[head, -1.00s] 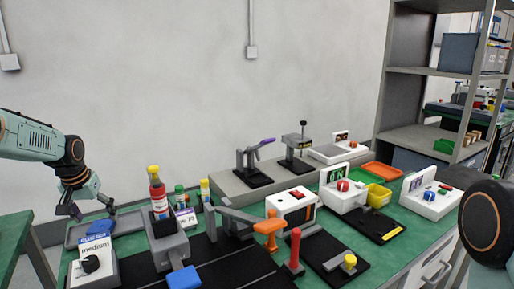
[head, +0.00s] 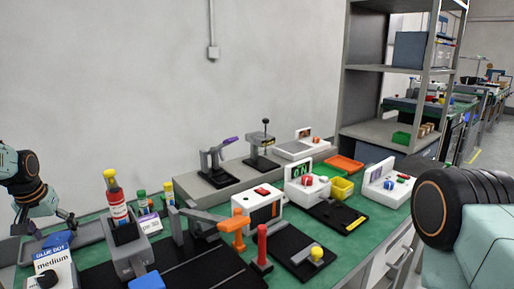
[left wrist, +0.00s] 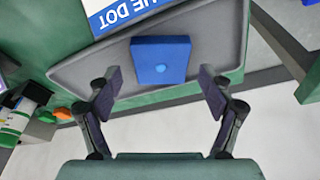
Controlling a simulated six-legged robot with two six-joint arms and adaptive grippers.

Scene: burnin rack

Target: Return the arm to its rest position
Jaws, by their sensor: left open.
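My left gripper (head: 45,221) is at the left edge of the head view, above the grey tray (head: 92,231). In the left wrist view the left gripper (left wrist: 160,88) is open, with its two fingers wide apart and nothing between the tips. A blue block (left wrist: 161,58) with a small round knob lies in the tray beyond the fingertips; it also shows below the gripper in the head view (head: 58,239). My right arm (head: 465,215) shows at the right edge of the head view; its gripper is out of view.
A "BLUE DOT medium" sign (head: 54,266) with a black knob stands close to the tray. Lever fixtures (head: 216,165) and white boxes (head: 259,206) crowd the green bench. A grey shelf (head: 372,71) stands behind.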

